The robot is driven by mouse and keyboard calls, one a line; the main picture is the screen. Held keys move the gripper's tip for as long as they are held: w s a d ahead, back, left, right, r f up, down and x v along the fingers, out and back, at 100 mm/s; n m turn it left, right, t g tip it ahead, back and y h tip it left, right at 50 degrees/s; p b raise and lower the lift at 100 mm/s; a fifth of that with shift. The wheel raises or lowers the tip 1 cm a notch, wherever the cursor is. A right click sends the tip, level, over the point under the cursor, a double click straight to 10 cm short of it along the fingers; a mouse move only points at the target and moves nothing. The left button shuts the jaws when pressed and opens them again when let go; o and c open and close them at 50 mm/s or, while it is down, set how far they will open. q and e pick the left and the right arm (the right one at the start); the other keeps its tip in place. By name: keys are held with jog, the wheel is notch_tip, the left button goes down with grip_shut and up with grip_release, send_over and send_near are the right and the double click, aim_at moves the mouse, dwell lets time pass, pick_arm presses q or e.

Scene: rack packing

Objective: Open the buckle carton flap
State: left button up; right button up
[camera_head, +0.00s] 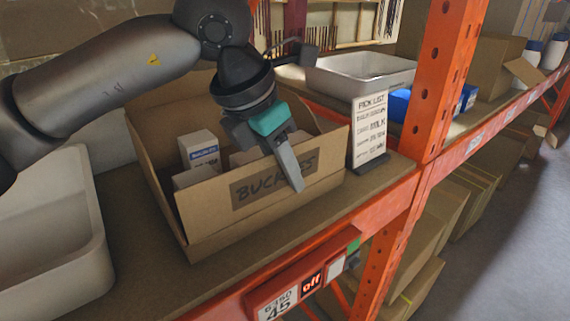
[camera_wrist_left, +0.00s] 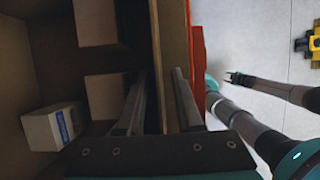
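The buckle carton (camera_head: 215,222) is a brown cardboard box on the shelf, open at the top, with a dark BUCKLES label (camera_head: 243,192) on its front panel. My left gripper (camera_head: 285,165) reaches down at that front panel. One finger shows in front of the panel, over the label's right part; the other is hidden in the head view. In the left wrist view the left gripper's fingers (camera_wrist_left: 158,100) are apart, with the panel's edge (camera_wrist_left: 172,45) between them. I cannot tell whether they touch it. My right gripper (camera_wrist_left: 234,77) shows small in the wrist view, fingers apart, away from the carton.
Small boxes, one white (camera_head: 199,149), stand inside the carton. A pale bin (camera_head: 88,215) is at left and a grey bin (camera_head: 345,78) behind. The pick list sign (camera_head: 369,130) and orange post (camera_head: 440,80) stand close on the right.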

pick_arm(q)
grip_shut()
dwell(1.4)
